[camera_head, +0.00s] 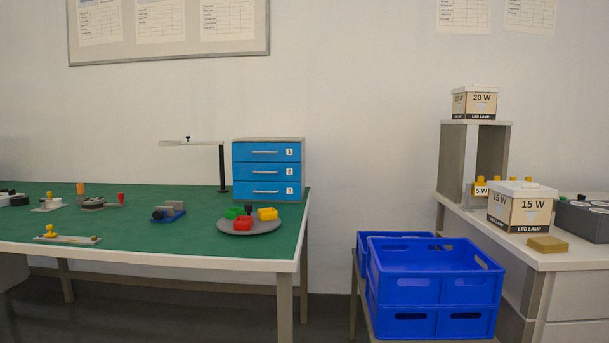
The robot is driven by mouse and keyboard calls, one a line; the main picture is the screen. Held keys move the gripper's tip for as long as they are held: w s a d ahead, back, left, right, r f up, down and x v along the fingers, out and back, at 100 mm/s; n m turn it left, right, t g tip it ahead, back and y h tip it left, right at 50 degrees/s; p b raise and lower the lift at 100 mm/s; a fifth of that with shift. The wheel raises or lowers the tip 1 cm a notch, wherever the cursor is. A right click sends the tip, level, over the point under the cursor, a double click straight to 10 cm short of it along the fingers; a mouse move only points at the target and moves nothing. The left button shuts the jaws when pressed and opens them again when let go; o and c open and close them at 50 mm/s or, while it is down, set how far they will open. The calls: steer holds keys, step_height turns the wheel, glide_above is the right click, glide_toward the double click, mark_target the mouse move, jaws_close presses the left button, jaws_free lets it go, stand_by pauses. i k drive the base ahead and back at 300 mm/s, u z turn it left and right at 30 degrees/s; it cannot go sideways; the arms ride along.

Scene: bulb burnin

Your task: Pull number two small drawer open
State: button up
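A small drawer unit with a grey case (270,140) and blue drawer fronts stands at the back right corner of the green table. Its drawers are stacked and labelled 1, 2 and 3 from top to bottom. The number two drawer (275,172) is the middle one, with a pale horizontal bar handle (265,171). All the drawer fronts look flush, so the number two drawer appears shut. My gripper is not in view.
The green table (130,220) holds a grey round plate (262,230) with coloured blocks in front of the drawers, a black lamp post (222,168) to their left, and several small fixtures. Blue crates (435,290) stand to the right. A side bench holds lamp boxes (520,206).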

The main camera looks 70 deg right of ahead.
mark_target(249, 170)
steer(key=u, duration=0.3)
steer(key=i, duration=1.95)
steer(key=z, duration=3.3)
